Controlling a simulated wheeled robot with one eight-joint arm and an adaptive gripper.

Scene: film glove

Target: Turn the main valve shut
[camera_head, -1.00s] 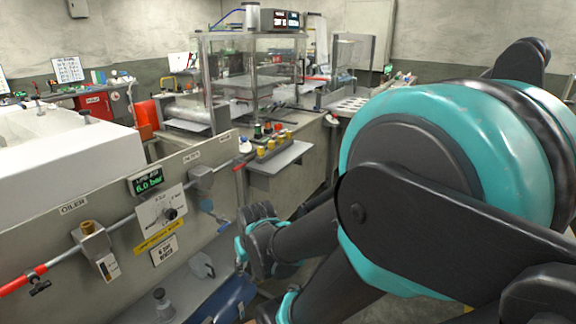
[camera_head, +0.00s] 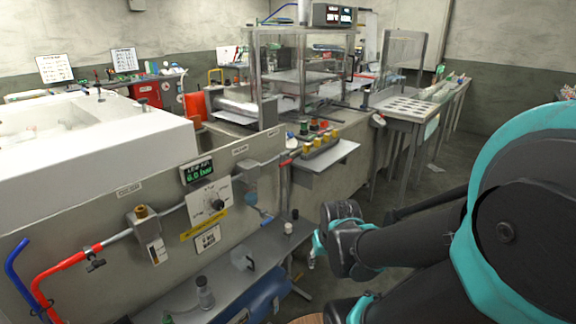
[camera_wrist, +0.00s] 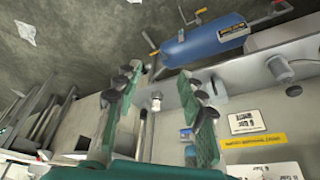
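A small dark valve handle (camera_head: 95,262) sits on the red and grey pipe at the lower left of the head view. No label marks it as the main valve, so I cannot tell if it is. In the wrist view, a red handle (camera_wrist: 280,8) and a yellow one show by the blue tank (camera_wrist: 205,40). My gripper (camera_wrist: 160,84) has its two green-padded fingers apart, with nothing held between them. In the head view my gripper (camera_head: 314,248) is right of the pipe panel, well away from the dark handle.
A glass-sided machine (camera_head: 300,70) stands behind. Floor shows at the right (camera_head: 425,180).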

